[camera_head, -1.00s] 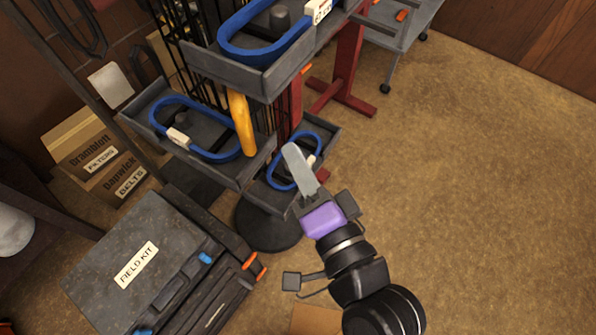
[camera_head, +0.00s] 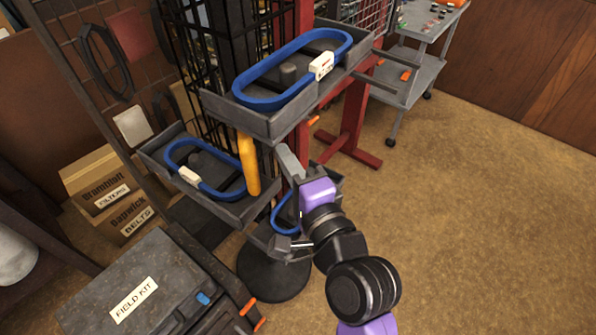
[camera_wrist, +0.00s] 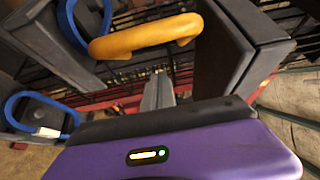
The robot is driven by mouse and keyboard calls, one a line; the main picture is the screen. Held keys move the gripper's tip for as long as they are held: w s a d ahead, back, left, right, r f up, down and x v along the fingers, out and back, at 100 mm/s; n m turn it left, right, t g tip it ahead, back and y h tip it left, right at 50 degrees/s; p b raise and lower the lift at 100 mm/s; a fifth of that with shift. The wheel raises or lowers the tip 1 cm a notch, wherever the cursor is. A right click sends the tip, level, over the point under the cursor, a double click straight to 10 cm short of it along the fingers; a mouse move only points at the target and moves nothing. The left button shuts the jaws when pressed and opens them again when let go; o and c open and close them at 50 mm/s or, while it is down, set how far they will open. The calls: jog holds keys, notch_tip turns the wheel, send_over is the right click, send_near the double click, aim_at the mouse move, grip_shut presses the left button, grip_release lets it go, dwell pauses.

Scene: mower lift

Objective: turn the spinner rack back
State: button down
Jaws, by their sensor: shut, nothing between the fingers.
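The spinner rack (camera_head: 222,118) stands left of centre in the head view, a black wire rack with grey trays on a round dark base (camera_head: 272,278). Its trays hold blue loops with white tags, such as the upper loop (camera_head: 293,70). A yellow handle (camera_head: 248,165) hangs upright at the rack's near side. It also shows in the wrist view (camera_wrist: 145,36), lying across the top. My gripper (camera_head: 288,158) is shut and empty, just right of the yellow handle and below the upper tray, with a small gap to the handle. It partly hides the lower right tray.
A field kit case (camera_head: 135,290) lies at the lower left, near the rack base. Cardboard boxes (camera_head: 100,190) sit behind it. A red stand (camera_head: 350,125) is behind the rack. A grey cart (camera_head: 410,75) stands at the back right. The floor on the right is clear.

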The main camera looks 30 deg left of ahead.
jog(key=shift+s+a+p, duration=0.15)
jog(key=shift+s+p, duration=0.15)
jog(key=shift+s, duration=0.7)
jog(key=shift+s+a+p, duration=0.15)
jog(key=shift+s+p, duration=0.1)
jog(key=shift+s, duration=0.75)
